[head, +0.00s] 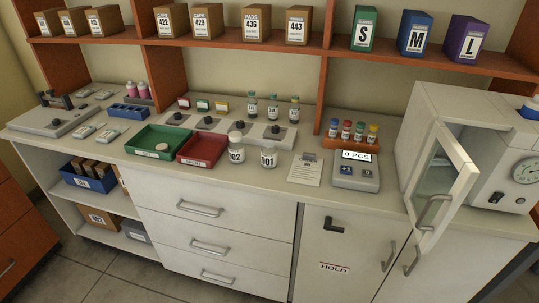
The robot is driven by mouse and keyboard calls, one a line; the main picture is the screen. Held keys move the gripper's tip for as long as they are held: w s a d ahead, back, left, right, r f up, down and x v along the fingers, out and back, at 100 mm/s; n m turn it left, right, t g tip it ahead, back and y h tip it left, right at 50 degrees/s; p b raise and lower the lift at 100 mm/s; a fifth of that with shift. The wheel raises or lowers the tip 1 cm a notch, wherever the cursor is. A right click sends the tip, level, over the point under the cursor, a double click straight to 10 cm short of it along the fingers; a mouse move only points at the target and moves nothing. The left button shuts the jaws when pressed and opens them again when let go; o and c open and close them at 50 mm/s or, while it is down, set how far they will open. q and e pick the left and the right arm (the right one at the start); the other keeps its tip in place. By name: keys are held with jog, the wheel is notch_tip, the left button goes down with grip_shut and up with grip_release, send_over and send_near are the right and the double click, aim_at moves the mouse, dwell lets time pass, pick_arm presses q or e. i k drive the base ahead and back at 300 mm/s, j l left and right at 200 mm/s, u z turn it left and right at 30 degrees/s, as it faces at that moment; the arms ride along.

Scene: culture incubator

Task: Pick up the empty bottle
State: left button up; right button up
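Two small clear bottles stand upright on the counter, in front of the grey stations. The bottle labelled 002 (236,154) is just right of the red tray, and the bottle labelled 001 (268,160) is a little further right. Both look pale; I cannot tell at this size which one is empty. Neither of my grippers is in view.
A green tray (133,146) and red tray (216,138) sit to the left. A clipboard sheet (305,170), a scale reading 0 PCS (343,180) and an incubator with its glass door ajar (430,185) are to the right. A shelf (225,44) with boxes overhangs the back.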

aim_at(268, 149)
jog(key=j+z, duration=0.1)
jog(key=z, duration=0.35)
jog(key=j+z, duration=0.1)
jog(key=z, duration=0.3)
jog(key=i+j+z, duration=0.1)
jog(key=z, duration=0.35)
jog(key=j+z, duration=0.35)
jog(key=j, duration=0.2)
jog(key=k+j+z, duration=0.2)
jog(key=j+z, duration=0.2)
jog(key=j, duration=0.1)
